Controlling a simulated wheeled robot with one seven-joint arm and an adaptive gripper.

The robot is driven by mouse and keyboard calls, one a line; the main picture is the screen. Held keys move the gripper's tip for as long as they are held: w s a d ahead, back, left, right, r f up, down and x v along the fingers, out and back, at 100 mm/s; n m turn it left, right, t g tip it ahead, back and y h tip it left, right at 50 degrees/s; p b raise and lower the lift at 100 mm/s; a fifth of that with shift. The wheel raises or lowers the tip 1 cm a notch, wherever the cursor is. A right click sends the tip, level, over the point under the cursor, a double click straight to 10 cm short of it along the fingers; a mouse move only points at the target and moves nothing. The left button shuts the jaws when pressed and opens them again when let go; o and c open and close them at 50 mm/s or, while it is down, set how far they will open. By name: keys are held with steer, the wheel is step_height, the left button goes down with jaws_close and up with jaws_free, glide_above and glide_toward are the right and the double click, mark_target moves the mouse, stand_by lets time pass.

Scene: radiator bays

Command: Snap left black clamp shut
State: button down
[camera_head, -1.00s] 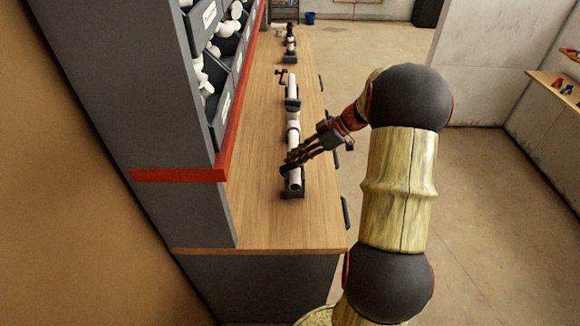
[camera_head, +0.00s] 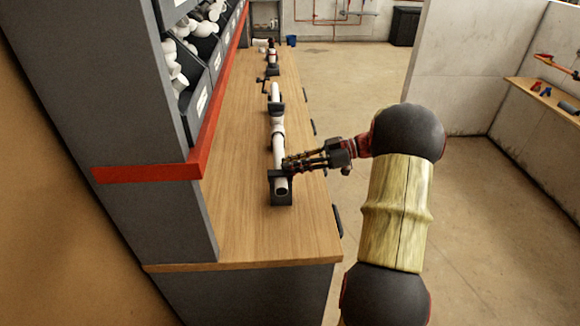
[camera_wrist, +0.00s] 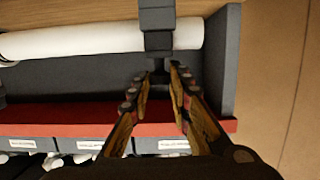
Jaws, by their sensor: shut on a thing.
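A white pipe (camera_head: 279,150) lies along the workbench in black clamps. The near black clamp (camera_head: 283,198) stands at the pipe's near end. My gripper (camera_head: 287,163) reaches in from the right and is low beside this clamp. In the wrist view, a black clamp (camera_wrist: 157,18) crosses over the white pipe (camera_wrist: 90,38). Its narrow end lies between the fingertips of my gripper (camera_wrist: 160,80), which is shut on it. The fingers partly hide this end, so I cannot tell if it is latched. A farther clamp (camera_head: 276,107) has a dark piece sticking out left.
The wooden workbench (camera_head: 240,215) is clear in front of the near clamp. A grey shelf with bins (camera_head: 202,100) and a red edge (camera_head: 150,172) stands on the left. Another fixture (camera_head: 272,65) stands farther back on the bench.

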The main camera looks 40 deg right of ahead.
steer(key=shift+f, duration=0.1)
steer(key=c, duration=1.7)
jaws_free()
steer(key=shift+o, duration=0.3)
steer(key=v, duration=1.2)
